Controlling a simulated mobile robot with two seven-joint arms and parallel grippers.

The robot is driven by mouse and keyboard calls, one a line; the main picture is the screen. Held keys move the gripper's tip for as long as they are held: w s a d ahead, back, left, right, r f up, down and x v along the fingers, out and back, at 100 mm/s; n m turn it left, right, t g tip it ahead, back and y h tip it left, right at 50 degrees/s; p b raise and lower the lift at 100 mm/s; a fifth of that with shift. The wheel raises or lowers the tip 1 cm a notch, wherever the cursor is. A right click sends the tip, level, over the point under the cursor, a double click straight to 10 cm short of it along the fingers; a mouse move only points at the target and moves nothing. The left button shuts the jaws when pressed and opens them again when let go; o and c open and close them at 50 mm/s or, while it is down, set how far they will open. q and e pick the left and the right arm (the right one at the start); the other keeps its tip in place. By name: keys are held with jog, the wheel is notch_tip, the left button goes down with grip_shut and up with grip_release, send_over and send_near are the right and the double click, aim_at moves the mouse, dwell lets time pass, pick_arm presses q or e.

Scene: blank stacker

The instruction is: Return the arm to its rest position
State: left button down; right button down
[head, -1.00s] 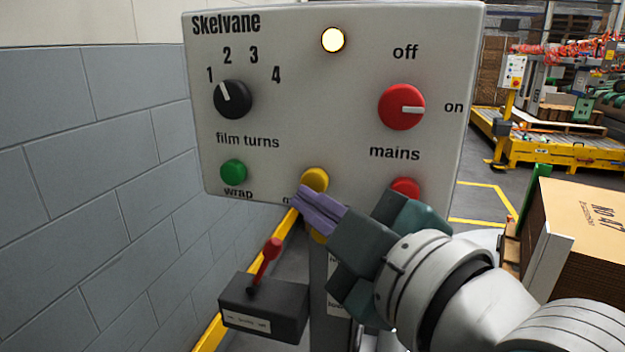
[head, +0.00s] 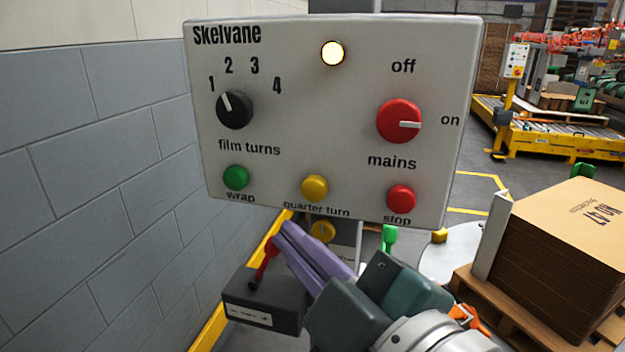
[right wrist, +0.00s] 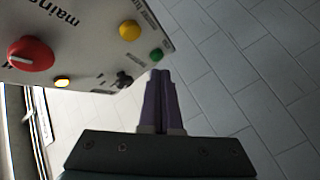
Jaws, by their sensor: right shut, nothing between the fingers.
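My right gripper (head: 284,232) is in the head view below the control panel (head: 300,120), with its purple fingers pressed together and empty. The fingertips are apart from the yellow quarter turn button (head: 314,187), below and left of it. The right wrist view also shows the shut fingers (right wrist: 160,75), with the panel on the left. The mains knob (head: 399,121) points to on. The film turns knob (head: 235,109) points near 1. The lamp (head: 332,53) is lit. The green wrap button (head: 236,177) and red stop button (head: 401,198) are clear. My left gripper is not in view.
A dark box (head: 262,298) with a red lever (head: 266,258) stands beside and partly behind the gripper. A grey block wall (head: 90,180) closes the left side. A stack of cardboard (head: 560,260) on a pallet is at the right. Open floor (head: 470,190) lies behind.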

jog(key=s+d+r+m+g+h+p, duration=0.1)
jog(key=s+d+m+g+h+p, duration=0.7)
jog(key=s+d+m+g+p, duration=0.85)
jog(key=s+d+r+n+t+p, duration=0.1)
jog(key=r+t+p, duration=0.1)
jog(key=r+p, duration=1.4)
jog(key=s+d+r+n+t+p, duration=0.1)
jog(key=s+d+r+t+p, duration=0.1)
jog(key=r+p, duration=1.4)
notch_tip(320, 180, up, 5)
jog(key=shift+r+n+t, duration=0.1)
jog(key=shift+n+t, duration=0.25)
jog(key=shift+t, duration=0.3)
